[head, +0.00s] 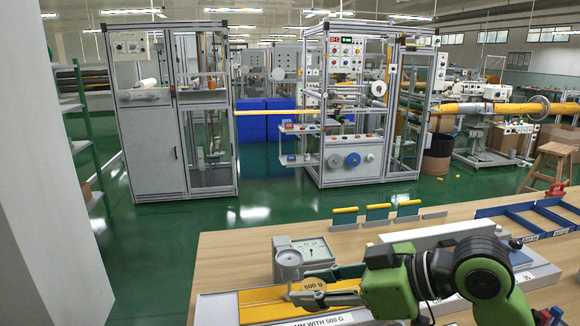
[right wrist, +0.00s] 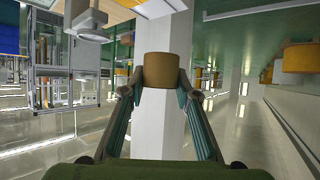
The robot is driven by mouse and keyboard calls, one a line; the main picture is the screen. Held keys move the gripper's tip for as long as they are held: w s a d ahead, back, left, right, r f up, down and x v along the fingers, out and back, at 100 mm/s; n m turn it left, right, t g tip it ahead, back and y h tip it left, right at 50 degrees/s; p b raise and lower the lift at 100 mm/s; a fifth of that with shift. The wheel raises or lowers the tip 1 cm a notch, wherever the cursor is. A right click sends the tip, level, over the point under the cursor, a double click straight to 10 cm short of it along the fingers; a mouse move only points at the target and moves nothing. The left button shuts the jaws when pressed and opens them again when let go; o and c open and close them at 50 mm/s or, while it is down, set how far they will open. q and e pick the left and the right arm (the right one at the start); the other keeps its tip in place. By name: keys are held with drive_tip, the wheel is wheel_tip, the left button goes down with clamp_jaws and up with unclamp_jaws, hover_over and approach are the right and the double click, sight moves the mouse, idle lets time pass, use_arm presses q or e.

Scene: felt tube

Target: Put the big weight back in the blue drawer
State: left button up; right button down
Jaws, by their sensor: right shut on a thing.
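The big weight (head: 314,285), a brass-coloured cylinder marked 500 g, is between the fingers of my right gripper (head: 318,292). My right gripper is shut on it above the front of the table. In the right wrist view the weight (right wrist: 160,70) sits between the two fingertips. A blue open drawer or tray with compartments (head: 515,215) is at the right end of the table. Its inside is only partly visible. My left gripper is in neither view.
A grey gauge (head: 303,252) with a round pan stands on the wooden table (head: 240,250) just behind the weight. A yellow strip (head: 262,304) lies by my gripper. Several yellow-topped plates (head: 378,212) stand along the table's back edge.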

drive_tip(key=s+d+f, duration=0.4)
drive_tip(key=d+f, duration=0.2)
drive_tip(key=d, duration=0.1)
drive_tip(key=s+d+f+m+t+h, duration=0.1)
drive_tip(key=s+d+f, duration=0.4)
drive_tip(key=d, duration=0.3)
drive_tip(key=shift+f+m, duration=0.3)
drive_tip(key=shift+f, duration=0.05)
